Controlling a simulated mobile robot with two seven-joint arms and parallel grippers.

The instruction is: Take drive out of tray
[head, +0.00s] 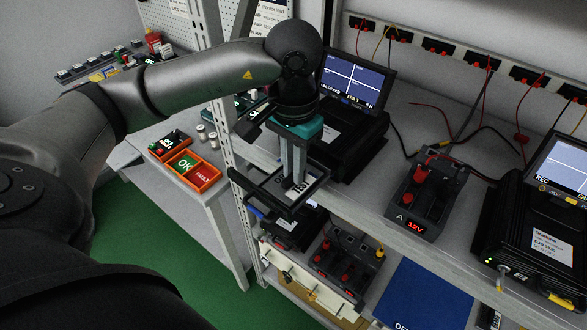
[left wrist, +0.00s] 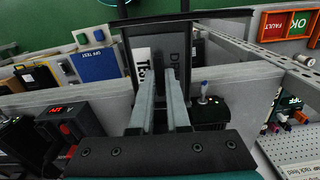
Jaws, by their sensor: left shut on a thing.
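My left gripper (head: 292,182) points down at a black open-framed tray (head: 248,184) on the front of the rack at mid-picture. Its grey fingers are close together and shut on a dark drive with a white label (head: 301,188). In the left wrist view the gripper (left wrist: 163,75) reaches the drive (left wrist: 158,50), which shows a white label strip and printed letters. The drive appears to be still within the outline of the tray; the fingers hide part of it, and I cannot tell whether it touches the tray floor. My right gripper is not in view.
A black unit with a lit screen (head: 354,82) stands behind the gripper. A 12V supply (head: 425,193) and another screened unit (head: 537,225) are to the right. OK and FAULT bins (head: 186,164) lie on the left bench. A blue mat (head: 425,297) lies on the lower shelf.

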